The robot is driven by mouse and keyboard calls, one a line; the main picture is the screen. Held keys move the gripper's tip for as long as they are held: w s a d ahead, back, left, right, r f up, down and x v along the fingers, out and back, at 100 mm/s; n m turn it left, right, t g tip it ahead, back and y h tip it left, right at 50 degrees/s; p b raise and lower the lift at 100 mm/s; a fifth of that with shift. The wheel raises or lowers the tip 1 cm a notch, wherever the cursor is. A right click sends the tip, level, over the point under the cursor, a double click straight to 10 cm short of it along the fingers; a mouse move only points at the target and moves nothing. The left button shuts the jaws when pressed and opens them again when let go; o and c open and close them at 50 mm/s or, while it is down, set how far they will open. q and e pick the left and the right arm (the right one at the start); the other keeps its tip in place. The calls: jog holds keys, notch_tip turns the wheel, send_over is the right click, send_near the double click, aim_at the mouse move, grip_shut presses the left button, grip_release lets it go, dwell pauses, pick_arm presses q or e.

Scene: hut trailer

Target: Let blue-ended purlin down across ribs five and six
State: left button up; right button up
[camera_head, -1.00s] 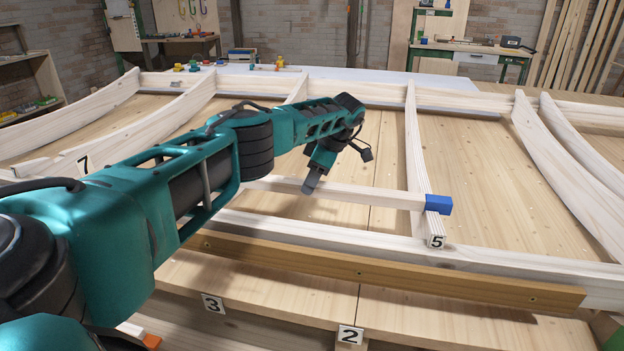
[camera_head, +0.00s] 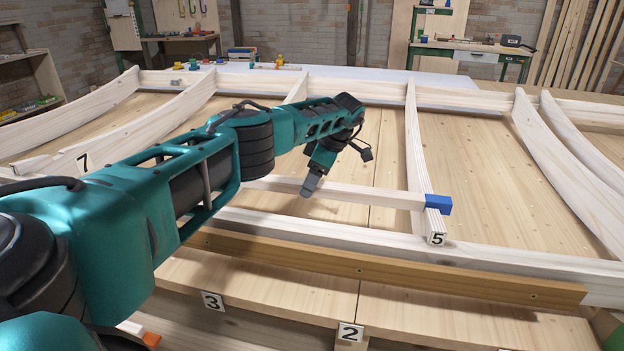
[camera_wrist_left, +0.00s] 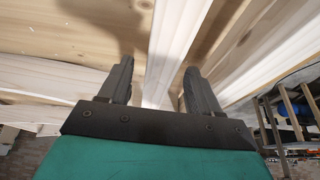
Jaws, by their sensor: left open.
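The blue-ended purlin (camera_head: 375,196) is a pale wooden bar. Its blue end (camera_head: 438,204) rests over rib five (camera_head: 416,150), just above the number 5 plate. Its other end is hidden behind my left arm, so I cannot tell whether it lies on rib six, which I cannot make out. My left gripper (camera_head: 311,188) points down at the purlin, left of rib five. In the left wrist view the open fingers (camera_wrist_left: 157,78) stand on both sides of a pale bar (camera_wrist_left: 167,60), likely the purlin, with gaps visible. My right gripper is not in view.
A brown batten (camera_head: 380,269) runs along the near edge, above plates 3 and 2. The rib marked 7 (camera_head: 140,124) is at the left, and more curved ribs (camera_head: 570,170) stand at the right. A workbench (camera_head: 470,48) is at the back. Boards between the right ribs are clear.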

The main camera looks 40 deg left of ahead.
pick_arm(q)
jog(key=v, duration=1.3)
jog(key=shift+p, duration=0.45)
